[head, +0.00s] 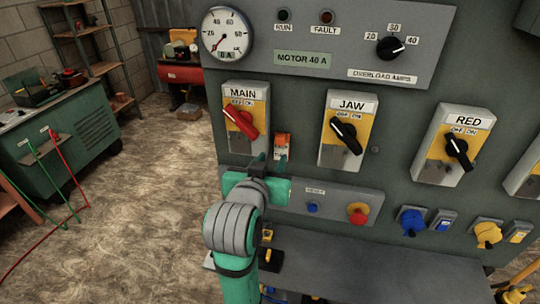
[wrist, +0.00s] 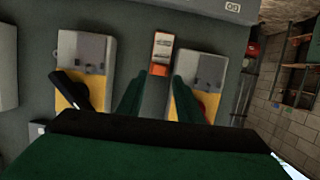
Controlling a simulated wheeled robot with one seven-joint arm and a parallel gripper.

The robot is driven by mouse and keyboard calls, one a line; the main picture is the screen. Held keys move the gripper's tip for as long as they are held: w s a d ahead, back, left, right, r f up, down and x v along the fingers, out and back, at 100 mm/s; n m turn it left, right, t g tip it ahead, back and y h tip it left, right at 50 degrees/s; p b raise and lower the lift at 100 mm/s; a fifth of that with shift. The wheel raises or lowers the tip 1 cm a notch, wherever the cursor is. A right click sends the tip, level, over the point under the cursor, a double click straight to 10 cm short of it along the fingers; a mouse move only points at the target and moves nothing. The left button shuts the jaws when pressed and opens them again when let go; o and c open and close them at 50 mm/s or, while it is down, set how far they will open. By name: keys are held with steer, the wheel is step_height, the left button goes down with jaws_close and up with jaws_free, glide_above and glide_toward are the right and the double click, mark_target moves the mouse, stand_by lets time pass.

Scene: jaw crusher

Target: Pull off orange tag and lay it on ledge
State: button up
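The orange tag (head: 282,141) hangs on the grey panel between the MAIN and JAW switches. In the wrist view the tag (wrist: 161,50) shows with a pale printed face and an orange end. My gripper (head: 270,164) is in front of the panel, just below the tag in the head view. In the wrist view my gripper (wrist: 158,88) has its two green fingers apart, with the tag beyond and between their tips. Nothing is visible between the fingers themselves. The dark grey ledge (head: 370,268) juts out at the foot of the panel.
The red-handled MAIN switch (head: 241,118) is left of the tag, and the JAW switch (head: 347,130) is right of it. A red emergency button (head: 357,212) sits above the ledge. Yellow items (head: 268,250) are at the ledge's left end; its middle is clear.

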mark_target(280, 141)
steer(key=x, duration=0.3)
steer(key=r+x, duration=0.1)
steer(key=x, duration=0.6)
steer(key=shift+w+r, duration=0.3)
steer(key=shift+r, duration=0.1)
steer(key=c, duration=0.8)
steer(key=shift+s, duration=0.15)
steer(key=shift+s+a, duration=0.25)
steer(key=shift+s, duration=0.95)
steer(key=shift+s+a, duration=0.25)
steer(key=shift+s, duration=0.9)
